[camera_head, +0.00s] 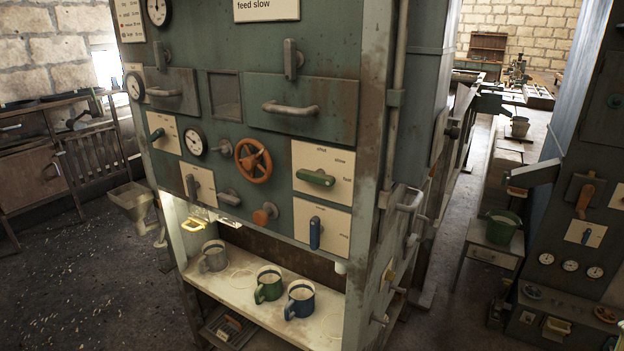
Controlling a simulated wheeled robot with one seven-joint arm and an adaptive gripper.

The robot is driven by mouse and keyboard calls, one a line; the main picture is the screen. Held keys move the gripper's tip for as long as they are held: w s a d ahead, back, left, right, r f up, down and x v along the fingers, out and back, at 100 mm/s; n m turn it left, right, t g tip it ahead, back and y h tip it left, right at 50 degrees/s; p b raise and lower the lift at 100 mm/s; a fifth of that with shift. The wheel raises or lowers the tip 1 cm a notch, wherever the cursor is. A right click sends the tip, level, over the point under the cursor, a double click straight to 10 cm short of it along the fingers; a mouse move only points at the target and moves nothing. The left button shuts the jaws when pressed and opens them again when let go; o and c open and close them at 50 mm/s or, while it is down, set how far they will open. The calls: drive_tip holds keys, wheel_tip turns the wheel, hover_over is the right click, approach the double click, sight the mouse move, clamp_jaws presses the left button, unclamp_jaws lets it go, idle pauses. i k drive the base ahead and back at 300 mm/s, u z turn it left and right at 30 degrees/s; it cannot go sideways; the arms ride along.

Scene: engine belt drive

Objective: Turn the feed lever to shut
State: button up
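A green-handled lever (315,177) sits on a cream plate (305,158) on the front of the green machine cabinet. The plate has small words that seem to read "shut" at the top, "slow" at upper right and "fast" at right. The green handle lies nearly level, with its right end toward the "fast" word. Which end is its pivot is hard to tell. A sign (267,8) at the top reads "feed slow". My gripper is not in view.
Below are a blue lever (315,233) and an orange knob (265,214); left is an orange handwheel (253,160). A drawer handle (290,108) juts out above. Mugs (300,300) stand on the lower shelf. Open floor (70,270) lies at left.

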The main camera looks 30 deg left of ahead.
sight(318, 177)
drive_tip(key=z, duration=1)
drive_tip(key=k, duration=0.65)
drive_tip(key=u, duration=1.6)
